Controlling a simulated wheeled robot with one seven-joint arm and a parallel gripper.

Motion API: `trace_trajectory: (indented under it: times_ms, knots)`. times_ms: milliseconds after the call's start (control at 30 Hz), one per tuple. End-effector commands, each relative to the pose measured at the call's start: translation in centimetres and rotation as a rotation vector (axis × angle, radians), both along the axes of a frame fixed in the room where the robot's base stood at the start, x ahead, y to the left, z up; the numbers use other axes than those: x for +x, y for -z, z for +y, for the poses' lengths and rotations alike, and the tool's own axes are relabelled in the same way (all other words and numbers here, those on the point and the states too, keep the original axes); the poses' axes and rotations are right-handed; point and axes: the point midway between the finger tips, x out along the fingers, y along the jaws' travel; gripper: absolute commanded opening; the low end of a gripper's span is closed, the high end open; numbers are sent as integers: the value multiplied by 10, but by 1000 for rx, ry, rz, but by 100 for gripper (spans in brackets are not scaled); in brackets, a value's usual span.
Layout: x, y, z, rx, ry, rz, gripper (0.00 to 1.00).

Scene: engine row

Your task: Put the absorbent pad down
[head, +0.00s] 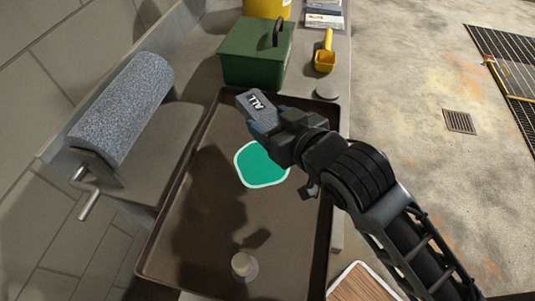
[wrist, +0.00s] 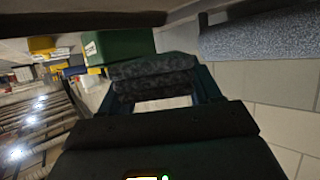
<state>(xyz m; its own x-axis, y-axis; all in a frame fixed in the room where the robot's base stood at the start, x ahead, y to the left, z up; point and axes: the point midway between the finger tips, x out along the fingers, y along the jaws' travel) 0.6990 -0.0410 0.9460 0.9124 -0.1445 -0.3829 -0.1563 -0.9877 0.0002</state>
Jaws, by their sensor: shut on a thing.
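The absorbent pad (head: 258,104) is a grey folded block with white letters on its upper face. My gripper (head: 268,124) is shut on it and holds it over the far part of the brown tray (head: 205,255). In the wrist view the pad (wrist: 153,76) shows as dark speckled layers between the fingers. A green patch with a white border (head: 260,166) lies on the tray, nearer than the pad and partly covered by my gripper. The pad's underside is hidden in the head view.
A grey speckled roll (head: 120,105) with a crank stands left of the tray. A green box (head: 256,52) stands beyond it, with a yellow scoop (head: 325,57) to its right. A small clear round object (head: 244,266) sits at the tray's near end. The tray's left part is clear.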

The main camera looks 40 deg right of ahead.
Motion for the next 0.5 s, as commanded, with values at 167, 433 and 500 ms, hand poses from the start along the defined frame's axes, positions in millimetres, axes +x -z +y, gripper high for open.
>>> trace_trajectory:
  times_ms: [167,433,500]
  knots:
    - [-18,18,22,1,1,2,29]
    - [-23,37,30,0,1,2,29]
    - [-23,47,29,1,1,2,29]
